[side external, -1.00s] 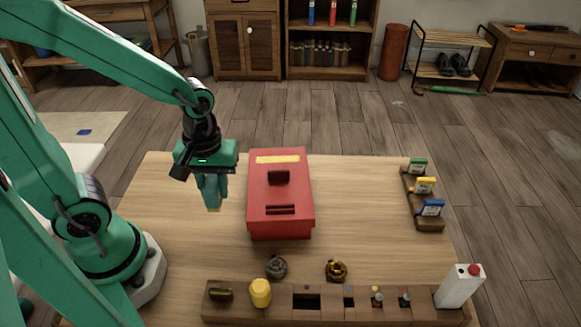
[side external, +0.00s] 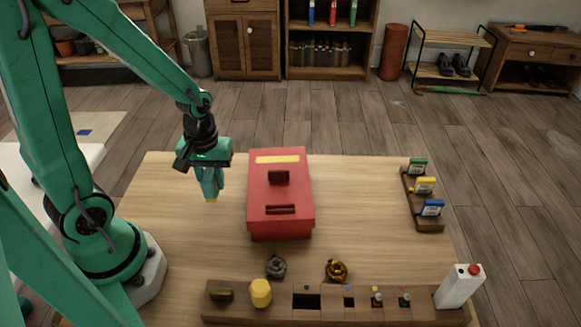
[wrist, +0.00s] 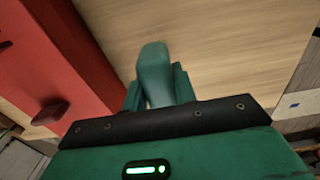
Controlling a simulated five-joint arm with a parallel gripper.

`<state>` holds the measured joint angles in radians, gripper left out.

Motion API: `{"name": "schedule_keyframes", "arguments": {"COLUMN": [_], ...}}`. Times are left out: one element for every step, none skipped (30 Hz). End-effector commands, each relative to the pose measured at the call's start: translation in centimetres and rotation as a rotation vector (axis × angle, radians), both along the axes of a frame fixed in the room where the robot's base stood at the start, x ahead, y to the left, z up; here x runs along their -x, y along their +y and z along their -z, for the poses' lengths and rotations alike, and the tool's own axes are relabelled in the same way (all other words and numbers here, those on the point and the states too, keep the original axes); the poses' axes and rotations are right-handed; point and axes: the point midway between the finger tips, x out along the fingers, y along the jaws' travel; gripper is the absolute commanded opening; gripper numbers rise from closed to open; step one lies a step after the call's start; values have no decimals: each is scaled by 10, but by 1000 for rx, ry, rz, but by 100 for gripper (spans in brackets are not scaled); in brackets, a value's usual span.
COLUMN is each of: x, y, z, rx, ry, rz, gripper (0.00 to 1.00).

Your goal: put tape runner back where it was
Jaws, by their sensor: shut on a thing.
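My gripper (side external: 211,190) hangs above the left part of the wooden table, left of the red box, pointing down. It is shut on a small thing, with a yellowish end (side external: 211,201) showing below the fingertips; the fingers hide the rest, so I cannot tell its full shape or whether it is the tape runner. In the wrist view my teal fingers (wrist: 155,75) are over bare table, with the red box to their left. No other thing in view is clearly a tape runner.
The red box (side external: 282,222) stands mid-table. A small rack (side external: 428,223) stands right. Two small round pieces lie before the box. The table's right half is mostly clear.

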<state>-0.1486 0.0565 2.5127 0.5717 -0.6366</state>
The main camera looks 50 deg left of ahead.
Motion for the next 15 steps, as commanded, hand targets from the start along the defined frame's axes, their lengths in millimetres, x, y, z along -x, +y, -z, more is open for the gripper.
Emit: {"name": "schedule_keyframes", "arguments": {"x": [0, 0, 1, 1, 1, 1, 1, 1, 1, 1, 1, 1, 1, 1, 1], "y": [0, 0, 0, 0, 0, 0, 0, 0, 0, 0, 0, 0, 0, 0, 0], "z": [3, 5, 8, 11, 14, 18, 20, 23, 27, 29, 31, 33, 35, 36, 37], "rx": [1, 1, 1, 1, 1, 1, 0, 1, 1, 1, 1, 1, 1, 1, 1], "ry": [2, 2, 4, 4, 4, 5, 4, 5, 5, 4, 5, 4, 2, 2, 2], "rz": [0, 0, 0, 0, 0, 0, 0, 0, 0, 0, 0, 0, 0, 0, 0], "gripper": [9, 9, 9, 9, 9, 9, 9, 9, 9, 9, 9, 9, 9, 9, 9]}}
